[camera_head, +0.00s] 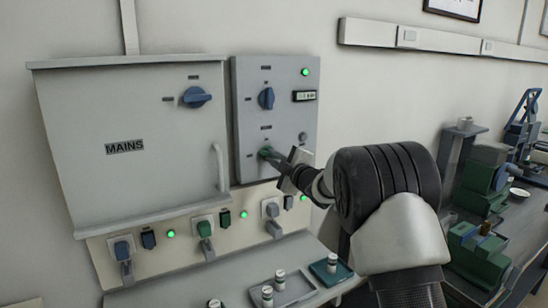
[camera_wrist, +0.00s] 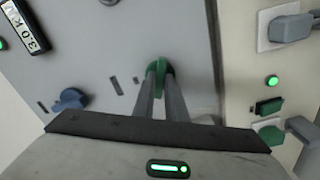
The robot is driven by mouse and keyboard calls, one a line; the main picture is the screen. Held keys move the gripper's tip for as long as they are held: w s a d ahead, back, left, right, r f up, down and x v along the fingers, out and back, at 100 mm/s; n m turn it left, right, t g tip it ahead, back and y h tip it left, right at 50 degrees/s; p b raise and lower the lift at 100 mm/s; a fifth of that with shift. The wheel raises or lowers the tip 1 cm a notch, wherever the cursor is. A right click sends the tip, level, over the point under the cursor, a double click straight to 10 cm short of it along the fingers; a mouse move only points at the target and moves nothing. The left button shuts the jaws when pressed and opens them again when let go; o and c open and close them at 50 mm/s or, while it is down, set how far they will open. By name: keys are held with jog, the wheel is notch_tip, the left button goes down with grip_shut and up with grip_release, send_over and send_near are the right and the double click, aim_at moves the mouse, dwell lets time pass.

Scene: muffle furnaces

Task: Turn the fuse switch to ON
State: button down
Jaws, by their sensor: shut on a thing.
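A green rotary knob (camera_head: 266,153) sits low on the grey control panel (camera_head: 285,80), to the right of the MAINS cabinet (camera_head: 130,140). In the wrist view the green knob (camera_wrist: 160,69) is between the tips of my gripper's two fingers. My gripper (camera_head: 274,159) reaches the panel from the right and is shut on the knob, partly hiding it. A blue rotary knob (camera_head: 266,98) is higher on the same panel; it also shows in the wrist view (camera_wrist: 70,100). The green light (camera_head: 305,72) at the panel's top right is lit. I cannot read the small labels.
Another blue knob (camera_head: 196,97) is on the MAINS cabinet. Below runs a socket strip (camera_head: 155,258) with several plugs and green lights. A shelf under it holds trays (camera_head: 298,290) with small containers. Green equipment (camera_head: 480,250) stands on a bench at right.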

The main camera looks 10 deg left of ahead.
jog(key=shift+m+p, duration=2.15)
jog(key=shift+m, duration=4.25)
jog(key=c, duration=1.8)
grip_release()
jog(key=v, duration=1.7)
jog(key=shift+s+d, duration=0.2)
